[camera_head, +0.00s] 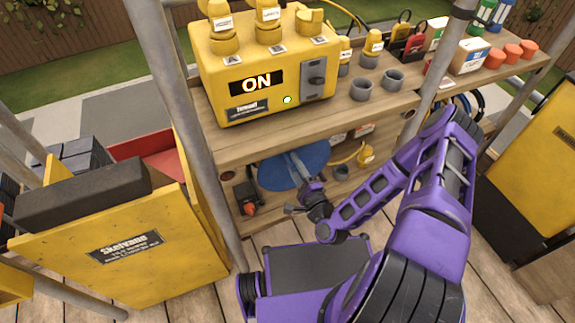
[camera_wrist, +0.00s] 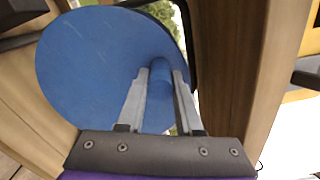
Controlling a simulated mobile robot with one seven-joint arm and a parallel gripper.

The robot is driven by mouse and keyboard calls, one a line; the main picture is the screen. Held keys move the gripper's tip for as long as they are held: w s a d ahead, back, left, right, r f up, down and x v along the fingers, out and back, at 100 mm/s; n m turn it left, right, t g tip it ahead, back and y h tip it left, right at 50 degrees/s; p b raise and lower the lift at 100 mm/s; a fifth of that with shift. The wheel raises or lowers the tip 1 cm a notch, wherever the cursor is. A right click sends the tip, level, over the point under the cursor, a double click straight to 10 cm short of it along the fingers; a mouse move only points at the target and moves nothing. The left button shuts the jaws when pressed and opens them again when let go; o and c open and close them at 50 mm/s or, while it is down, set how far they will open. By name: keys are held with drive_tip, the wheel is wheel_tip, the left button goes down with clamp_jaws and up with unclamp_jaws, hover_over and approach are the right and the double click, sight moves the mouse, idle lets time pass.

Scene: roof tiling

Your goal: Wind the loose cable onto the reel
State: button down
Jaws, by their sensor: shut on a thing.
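The reel shows as a blue disc (camera_head: 281,172) on the lower shelf, under the workbench top. In the wrist view the disc (camera_wrist: 95,65) fills much of the picture, with a short blue crank handle (camera_wrist: 160,84) standing out from its face. My gripper (camera_head: 294,160) reaches in to the reel from the front. In the wrist view the two grey fingers of my gripper (camera_wrist: 168,72) lie on either side of the handle and are shut on it. A yellow cable (camera_head: 348,158) runs on the shelf right of the reel to a yellow plug (camera_head: 366,155). Any cable wound behind the disc is hidden.
A yellow power box (camera_head: 265,70) reading ON stands on the bench top (camera_head: 225,150). Grey cups (camera_head: 360,90), plugs and boxes stand to its right. Scaffold poles (camera_head: 180,110) flank the bench. A yellow Skelvann bin (camera_head: 120,245) stands at left, a yellow cabinet (camera_head: 535,135) at right.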

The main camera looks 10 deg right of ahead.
drive_tip(key=shift+w+d+r, duration=0.2)
drive_tip(key=shift+d, duration=0.45)
drive_tip(key=shift+w+d+r+m+b, duration=0.15)
drive_tip(key=shift+d+m+b, duration=0.15)
drive_tip(key=shift+d+m, duration=0.45)
drive_tip(key=shift+a, duration=0.1)
drive_tip(key=c, duration=0.6)
unclamp_jaws()
drive_tip(key=v, duration=1.7)
drive_tip(key=shift+s+p, duration=0.3)
